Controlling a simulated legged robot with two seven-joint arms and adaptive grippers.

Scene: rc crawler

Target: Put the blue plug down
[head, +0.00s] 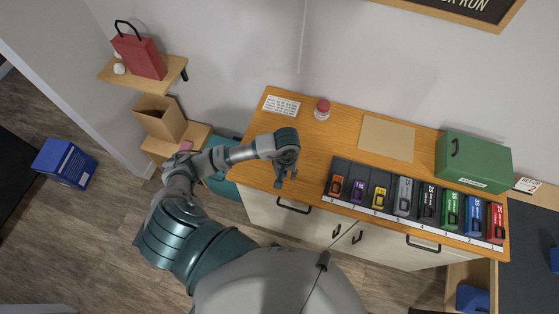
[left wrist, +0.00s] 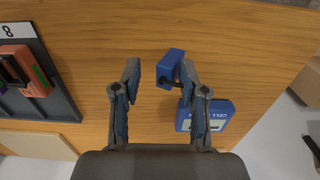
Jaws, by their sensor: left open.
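In the left wrist view, the blue plug (left wrist: 171,68) is a small blue block over the wooden worktop, between my fingertips and close to the right-hand one. Whether it touches that finger or the wood I cannot tell. A blue pack marked CELL (left wrist: 220,116) lies beside it, partly behind the same finger; a dark piece shows between the two. My left gripper (left wrist: 161,80) is open, its fingers apart. In the head view my left gripper (head: 285,177) is over the front of the worktop (head: 311,150), left of the battery tray; the plug is not visible there. My right gripper is not in view.
The dark tray (head: 345,169) holds several coloured packs along the worktop's front right. A red-capped jar (head: 322,110), a printed card (head: 281,105), a tan mat (head: 387,138) and a green box (head: 473,162) stand behind. An open drawer (head: 459,273) is below right.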

